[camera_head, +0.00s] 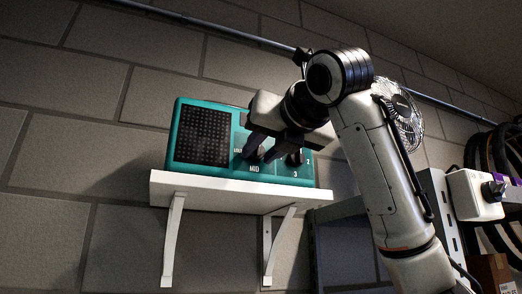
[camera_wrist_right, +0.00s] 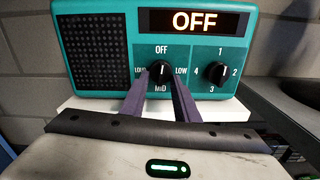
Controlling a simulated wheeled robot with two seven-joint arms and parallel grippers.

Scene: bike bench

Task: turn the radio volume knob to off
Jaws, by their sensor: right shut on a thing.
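The teal radio (camera_head: 220,125) sits on a white wall shelf. It also shows in the right wrist view (camera_wrist_right: 95,85), where its lit display (camera_wrist_right: 194,21) reads OFF. The volume knob (camera_wrist_right: 159,70) is black, with OFF above it, LOW to its right, MID below and LOUD to its left. Its light mark appears to point up at OFF. My right gripper (camera_head: 257,155) reaches the radio front from the right, its two fingers (camera_wrist_right: 159,92) shut on the volume knob from either side. The fingers partly hide the knob in the head view. My left gripper is not in view.
A second black knob (camera_wrist_right: 216,72) with labels 1 to 4 is just right of the volume knob. The white shelf (camera_head: 225,191) juts out under the radio. A fan (camera_head: 400,115) and a white box with a knob (camera_head: 475,195) are to the right.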

